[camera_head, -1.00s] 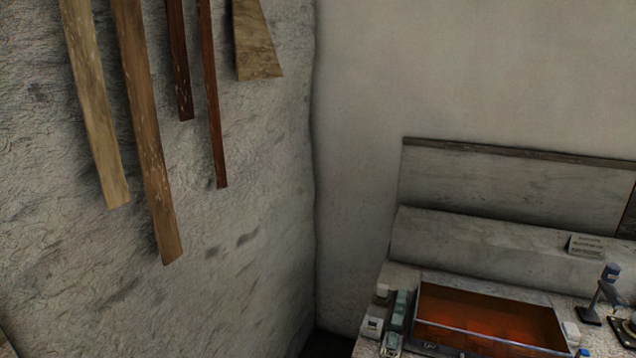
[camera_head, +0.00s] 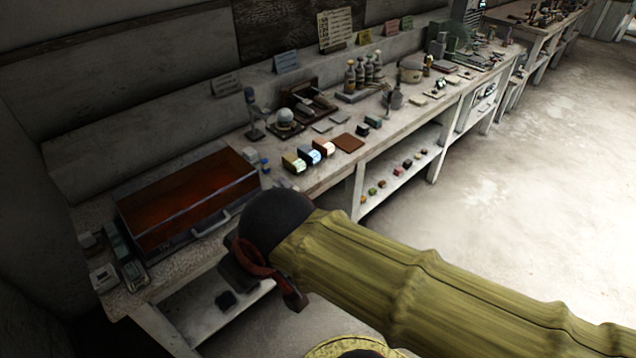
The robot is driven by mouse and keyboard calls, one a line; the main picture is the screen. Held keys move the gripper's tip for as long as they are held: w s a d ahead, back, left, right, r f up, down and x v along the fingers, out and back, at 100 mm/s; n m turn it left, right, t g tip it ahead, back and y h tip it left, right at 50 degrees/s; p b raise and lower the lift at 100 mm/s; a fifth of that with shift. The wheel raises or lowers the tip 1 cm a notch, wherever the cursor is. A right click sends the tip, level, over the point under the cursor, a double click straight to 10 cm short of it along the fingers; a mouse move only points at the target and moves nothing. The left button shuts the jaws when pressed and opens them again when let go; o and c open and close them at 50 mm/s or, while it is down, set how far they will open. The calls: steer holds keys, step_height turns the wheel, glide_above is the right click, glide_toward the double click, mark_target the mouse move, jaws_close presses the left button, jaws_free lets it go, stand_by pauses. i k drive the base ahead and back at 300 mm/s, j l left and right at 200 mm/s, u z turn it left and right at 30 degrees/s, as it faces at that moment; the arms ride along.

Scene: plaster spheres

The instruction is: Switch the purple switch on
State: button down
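I cannot make out a purple switch for certain. Small box-like devices stand at the near left end of the bench: a pale one (camera_head: 103,279), a grey-green one (camera_head: 117,241) and a grey one (camera_head: 90,242). Their colours and settings are too small and dim to tell. My arm reaches in from the lower right, in front of the bench. At its end, dark parts that look like my gripper (camera_head: 267,280) hang beside the bench's front edge, right of these devices and apart from them. Whether its fingers are open or shut is unclear.
A red-topped case (camera_head: 190,197) with a front handle fills the bench's (camera_head: 188,262) near end. Small coloured boxes (camera_head: 308,157), bottles (camera_head: 365,72) and a metal stand (camera_head: 252,112) stand farther along. A lower shelf (camera_head: 205,308) runs beneath. The floor (camera_head: 530,190) at right is clear.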

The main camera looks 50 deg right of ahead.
mark_target(285, 183)
steer(key=z, duration=1.15)
